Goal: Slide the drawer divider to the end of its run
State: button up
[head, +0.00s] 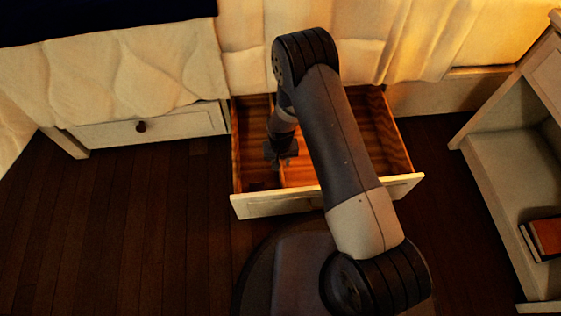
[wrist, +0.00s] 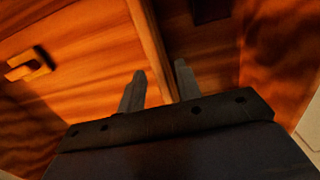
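The open wooden drawer (head: 402,150) sits under the bed. The drawer divider (wrist: 150,40) is a thin wooden strip in the wrist view, between a wide bright compartment and a narrower dark one. In the head view its front part (head: 281,176) shows left of the drawer's middle; my arm and gripper hide some of the rest. My gripper (wrist: 160,72) points down into the drawer, also seen in the head view (head: 281,160). Contact lower down cannot be told.
A small wooden piece (wrist: 30,65) lies in the bright compartment. A dark item (wrist: 208,10) lies in the narrow compartment. A closed drawer (head: 150,130) is at the left, a shelf unit with a book (head: 545,238) at the right. The dark floor at the left is clear.

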notch_tip(320, 180, up, 9)
jog(key=p, duration=0.3)
notch_tip(320, 180, down, 11)
jog(key=d+b, duration=0.1)
jog(key=b, duration=0.3)
jog(key=shift+r, duration=0.15)
jog(key=shift+w+d, duration=0.1)
dwell(0.4)
